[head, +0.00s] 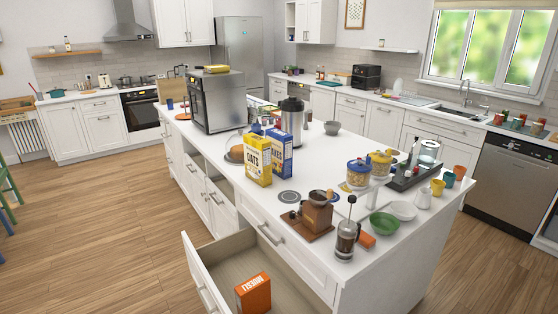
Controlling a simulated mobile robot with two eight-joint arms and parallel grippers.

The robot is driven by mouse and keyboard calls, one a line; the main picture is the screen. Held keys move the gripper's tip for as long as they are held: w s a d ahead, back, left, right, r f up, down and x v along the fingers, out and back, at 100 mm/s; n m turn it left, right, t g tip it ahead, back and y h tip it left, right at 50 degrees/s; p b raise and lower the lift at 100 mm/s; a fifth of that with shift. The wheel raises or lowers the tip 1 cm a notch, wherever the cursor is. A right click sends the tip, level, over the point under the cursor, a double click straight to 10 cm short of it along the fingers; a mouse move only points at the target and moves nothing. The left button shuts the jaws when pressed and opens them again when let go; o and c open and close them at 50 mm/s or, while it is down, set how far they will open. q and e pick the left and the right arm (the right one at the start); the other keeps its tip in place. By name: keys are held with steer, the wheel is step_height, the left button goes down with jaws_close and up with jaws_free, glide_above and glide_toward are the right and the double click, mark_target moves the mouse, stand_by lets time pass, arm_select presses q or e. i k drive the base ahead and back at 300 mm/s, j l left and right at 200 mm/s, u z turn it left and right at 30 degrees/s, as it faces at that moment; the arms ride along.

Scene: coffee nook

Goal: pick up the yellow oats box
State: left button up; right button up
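The yellow oats box (257,166) stands upright on the white island counter, with dark "OATS" lettering on its front. A blue and yellow box (280,153) stands upright close behind it to the right. Part of that box is hidden by the oats box. Neither of my grippers is in view.
An open drawer (206,281) juts from the island and holds an orange box (254,294). A coffee grinder (318,212), a French press (347,232) and jars (358,174) stand right of the oats box. The wooden floor (100,220) at left is clear.

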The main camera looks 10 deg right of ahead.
mark_target(257, 149)
steer(key=i+j+z, duration=0.7)
steer(key=i+j, duration=0.2)
steer(key=j, duration=0.15)
steer(key=i+j+z, duration=0.1)
steer(key=i+j, duration=0.25)
steer(key=j, duration=0.35)
steer(key=i+j, duration=0.2)
steer(key=j, duration=0.15)
steer(key=i+j+z, duration=0.1)
steer(key=j, duration=0.25)
steer(key=i+j, duration=0.25)
steer(key=j+z, duration=0.05)
steer(key=j, duration=0.05)
